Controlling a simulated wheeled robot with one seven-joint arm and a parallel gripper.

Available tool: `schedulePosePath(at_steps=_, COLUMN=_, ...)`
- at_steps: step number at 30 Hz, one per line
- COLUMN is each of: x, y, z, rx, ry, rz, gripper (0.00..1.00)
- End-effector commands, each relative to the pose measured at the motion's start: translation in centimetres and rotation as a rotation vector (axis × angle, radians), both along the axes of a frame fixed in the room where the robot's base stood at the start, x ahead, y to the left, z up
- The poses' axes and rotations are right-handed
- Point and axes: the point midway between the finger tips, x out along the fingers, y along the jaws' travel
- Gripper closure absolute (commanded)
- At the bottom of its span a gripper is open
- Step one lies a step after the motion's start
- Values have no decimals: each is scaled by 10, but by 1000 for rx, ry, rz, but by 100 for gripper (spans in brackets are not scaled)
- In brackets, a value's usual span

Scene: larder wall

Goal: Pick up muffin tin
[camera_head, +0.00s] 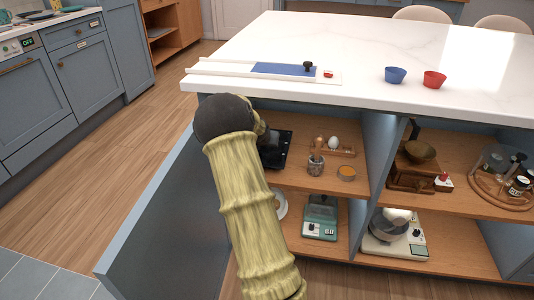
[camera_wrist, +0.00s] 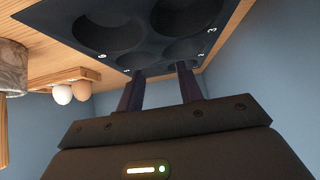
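The muffin tin (camera_wrist: 150,50) is dark, with several round cups and small white marks on its rim. It fills the top of the wrist view. In the head view the dark tin (camera_head: 280,150) shows on the upper shelf, partly hidden behind my arm. My gripper (camera_wrist: 160,72) has its two fingers apart, with the tips at the near edge of the tin by one cup. I cannot tell whether they touch it. My gripper is hidden behind my arm in the head view.
Two eggs (camera_wrist: 72,93) by a wooden rack and a grey cylinder (camera_wrist: 12,68) are left of the tin in the wrist view. The white counter (camera_head: 370,45) overhangs the shelf. An open blue door (camera_head: 165,225) stands at left, and a divider (camera_head: 378,150) at right.

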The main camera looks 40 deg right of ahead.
Motion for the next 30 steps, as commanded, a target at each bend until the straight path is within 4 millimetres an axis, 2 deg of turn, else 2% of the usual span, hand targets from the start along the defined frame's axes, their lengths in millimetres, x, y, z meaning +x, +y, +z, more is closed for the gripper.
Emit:
schedulePosePath(at_steps=10, x=2, y=0, z=-3, rx=0, ry=1, rz=2, gripper=64)
schedulePosePath(at_steps=21, x=19, y=-20, z=-40, rx=0, ry=1, rz=4, gripper=64)
schedulePosePath(at_steps=30, x=22, y=-23, z=-41, rx=0, ry=0, rz=3, gripper=64)
